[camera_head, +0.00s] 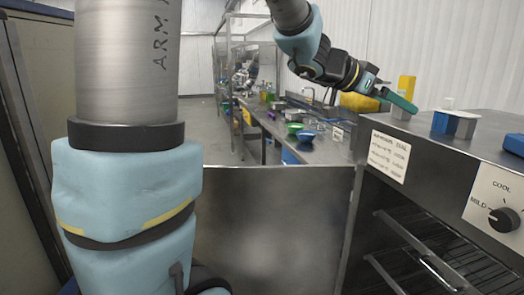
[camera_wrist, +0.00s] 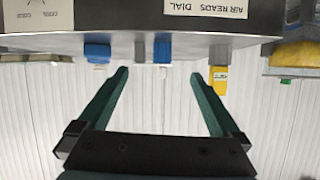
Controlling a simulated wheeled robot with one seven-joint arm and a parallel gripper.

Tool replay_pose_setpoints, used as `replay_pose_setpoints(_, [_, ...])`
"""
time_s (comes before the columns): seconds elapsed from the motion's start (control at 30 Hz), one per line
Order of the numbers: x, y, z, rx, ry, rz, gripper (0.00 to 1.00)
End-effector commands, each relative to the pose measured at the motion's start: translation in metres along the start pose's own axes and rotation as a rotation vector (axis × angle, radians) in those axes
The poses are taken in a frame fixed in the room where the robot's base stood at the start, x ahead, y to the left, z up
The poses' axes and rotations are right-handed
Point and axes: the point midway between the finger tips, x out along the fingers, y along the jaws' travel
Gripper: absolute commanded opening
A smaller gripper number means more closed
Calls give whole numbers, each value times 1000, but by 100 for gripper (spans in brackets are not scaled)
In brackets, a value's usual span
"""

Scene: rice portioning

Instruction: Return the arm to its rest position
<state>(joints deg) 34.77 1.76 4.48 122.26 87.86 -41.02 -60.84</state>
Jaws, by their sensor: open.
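My gripper (camera_head: 398,101) is raised at the upper right in the head view, beside the left end of the metal counter top. Its two green fingers (camera_wrist: 160,75) are spread apart in the wrist view, with nothing between them. My arm reaches it from the top of the head view. The wrist view is upside down, with the counter edge along its top.
A blue and grey container (camera_head: 455,123) and a blue object (camera_head: 514,144) stand on the counter. A dial panel (camera_head: 495,205) is on its front, above wire racks. A farther metal table holds a green bowl (camera_head: 294,127) and a blue bowl (camera_head: 307,136). A yellow object (camera_head: 358,103) is behind my gripper.

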Motion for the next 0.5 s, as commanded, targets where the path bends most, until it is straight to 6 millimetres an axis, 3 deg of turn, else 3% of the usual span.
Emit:
replay_pose_setpoints(0.17, [-20, -56, 35, -85, -28, -231, 100])
replay_pose_setpoints(0.27, [-43, -91, 70, -156, -82, -389, 100])
replay_pose_setpoints(0.4, [-92, -128, 147, -307, -237, -626, 100])
replay_pose_setpoints(0.5, [-132, -131, 208, -441, -384, -750, 100])
